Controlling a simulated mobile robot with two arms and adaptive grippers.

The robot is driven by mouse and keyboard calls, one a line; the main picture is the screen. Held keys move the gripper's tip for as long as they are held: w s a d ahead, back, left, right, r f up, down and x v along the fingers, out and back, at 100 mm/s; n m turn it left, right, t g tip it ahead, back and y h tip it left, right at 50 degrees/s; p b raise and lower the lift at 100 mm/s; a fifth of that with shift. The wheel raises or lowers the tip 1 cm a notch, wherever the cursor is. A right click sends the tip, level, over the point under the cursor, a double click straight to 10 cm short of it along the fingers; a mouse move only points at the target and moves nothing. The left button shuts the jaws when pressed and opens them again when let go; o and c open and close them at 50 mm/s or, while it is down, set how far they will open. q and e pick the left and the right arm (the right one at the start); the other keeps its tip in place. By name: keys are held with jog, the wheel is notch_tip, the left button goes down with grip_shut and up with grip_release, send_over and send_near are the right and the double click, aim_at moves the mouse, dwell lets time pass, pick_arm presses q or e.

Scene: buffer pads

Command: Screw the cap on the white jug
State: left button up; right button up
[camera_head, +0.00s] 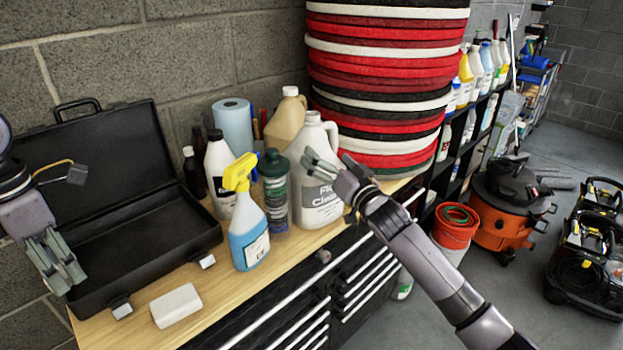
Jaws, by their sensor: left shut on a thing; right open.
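The white jug (318,204) stands upright on the wooden bench top among the bottles, with a floor cleaner label on its front. Its neck (312,117) is pale; I cannot tell whether a cap sits on it. My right gripper (315,164) is open, in front of the jug's upper body, hiding part of its label and handle side; I cannot tell whether it touches. My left gripper (66,278) is at the far left, in front of the open black case, fingers pointing down. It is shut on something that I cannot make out.
A blue spray bottle (248,235), a dark green bottle (274,190) and a beige jug (286,120) crowd the jug. Stacked red, black and white pads (385,70) rise behind it. The black case (150,250) and a white block (176,306) occupy the left bench.

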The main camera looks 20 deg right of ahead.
aim_at(321, 150)
pick_arm(q)
jog(key=shift+s+r, duration=0.1)
jog(key=shift+r+p, duration=0.25)
jog(key=shift+p, duration=0.05)
pick_arm(e)
jog(key=shift+w+a+r, duration=0.1)
jog(key=shift+w+r, duration=0.15)
pick_arm(q)
jog(key=shift+r+p, duration=0.75)
jog(key=shift+p, duration=0.05)
pick_arm(e)
jog(key=x, duration=0.3)
jog(key=shift+w+a+r, duration=0.1)
jog(key=shift+w+a, duration=0.15)
pick_arm(q)
jog(key=shift+r, duration=0.1)
pick_arm(e)
jog(key=shift+w+a, duration=0.15)
jog(key=shift+w, duration=0.35)
jog(key=c, duration=2.1)
jog(key=shift+r, duration=0.25)
jog(key=shift+c, duration=0.4)
jog(key=shift+f, duration=0.1)
